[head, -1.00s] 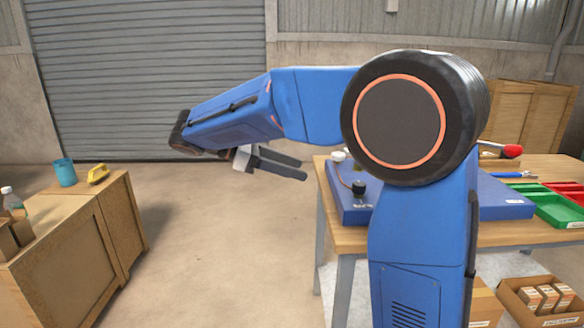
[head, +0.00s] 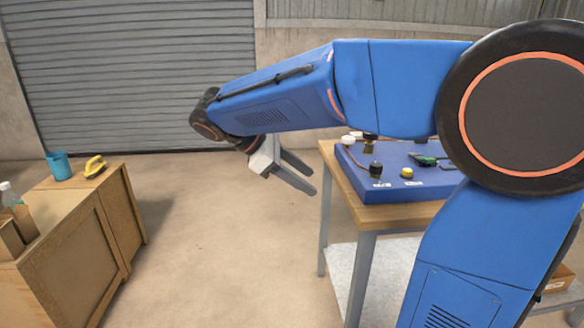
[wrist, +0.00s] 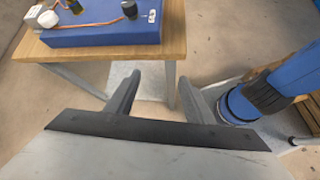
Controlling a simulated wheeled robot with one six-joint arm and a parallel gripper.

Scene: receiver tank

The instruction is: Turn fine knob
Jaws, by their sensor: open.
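A blue panel (head: 400,186) lies on the wooden table and carries several knobs. A black knob (head: 376,170) stands near its front left by a small white label. A yellow-topped knob (head: 407,173) is to its right, and a white knob (head: 347,140) and a dark, brass-based knob (head: 370,142) are behind. The labels are too small to read, so I cannot tell which knob is the fine one. My gripper (head: 311,180) is open and empty in the air left of the table. The wrist view shows the panel (wrist: 100,36) and black knob (wrist: 130,9) beyond my gripper (wrist: 164,76).
The wooden table (head: 395,217) has grey metal legs and a lower shelf. My arm hides the panel's right part. A wooden cabinet (head: 75,235) at left holds a blue cup (head: 59,166) and a yellow object (head: 95,165). The floor between cabinet and table is clear.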

